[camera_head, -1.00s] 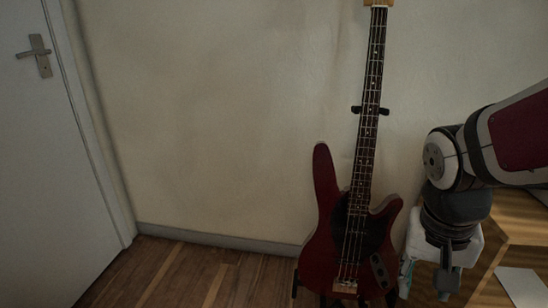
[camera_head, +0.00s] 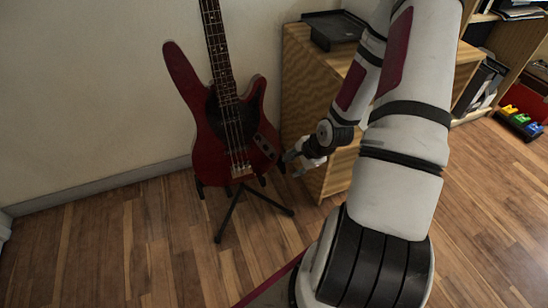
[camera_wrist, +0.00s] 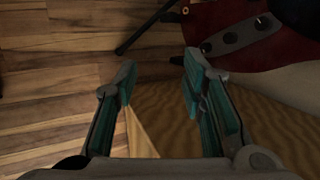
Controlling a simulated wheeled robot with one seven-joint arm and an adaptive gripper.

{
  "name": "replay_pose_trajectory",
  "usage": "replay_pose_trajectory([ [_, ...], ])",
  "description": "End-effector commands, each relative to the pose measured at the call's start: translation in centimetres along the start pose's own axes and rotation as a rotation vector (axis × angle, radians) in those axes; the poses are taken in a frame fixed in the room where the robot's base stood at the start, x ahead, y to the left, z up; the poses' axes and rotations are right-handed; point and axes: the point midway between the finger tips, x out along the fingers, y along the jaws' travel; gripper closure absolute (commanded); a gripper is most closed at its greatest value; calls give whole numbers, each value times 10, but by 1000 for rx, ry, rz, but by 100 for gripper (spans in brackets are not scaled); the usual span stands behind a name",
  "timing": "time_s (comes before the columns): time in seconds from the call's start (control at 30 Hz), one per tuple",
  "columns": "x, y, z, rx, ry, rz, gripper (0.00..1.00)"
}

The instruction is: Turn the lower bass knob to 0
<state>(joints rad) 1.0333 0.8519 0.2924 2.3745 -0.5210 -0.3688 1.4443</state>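A red bass (camera_head: 224,115) with a dark pickguard stands upright on a black stand against the wall in the head view. Its control plate (camera_head: 264,145) is on the lower right of the body. My gripper (camera_head: 290,160) is just right of the bass's lower edge. In the wrist view my gripper (camera_wrist: 158,70) is open, fingers apart and empty. Knob markings are too small to read.
A wooden cabinet (camera_head: 312,100) stands right of the bass, close to my arm, with a black device (camera_head: 333,28) on top. The stand's legs (camera_head: 228,215) reach onto the wooden floor (camera_head: 130,250).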

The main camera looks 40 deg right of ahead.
Motion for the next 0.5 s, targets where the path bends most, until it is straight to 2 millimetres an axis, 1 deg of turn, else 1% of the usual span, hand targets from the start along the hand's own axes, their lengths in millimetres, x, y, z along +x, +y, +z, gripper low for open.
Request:
replay_pose_trajectory([
  [0.03, 12, 8, -1, 88, -28, -31, 63],
  [0.2, 42, 18, -1, 397, -118, -176, 63],
  [0.33, 58, 22, -1, 650, -194, -298, 63],
  [0.5, 68, 24, -2, 987, -300, -469, 63],
])
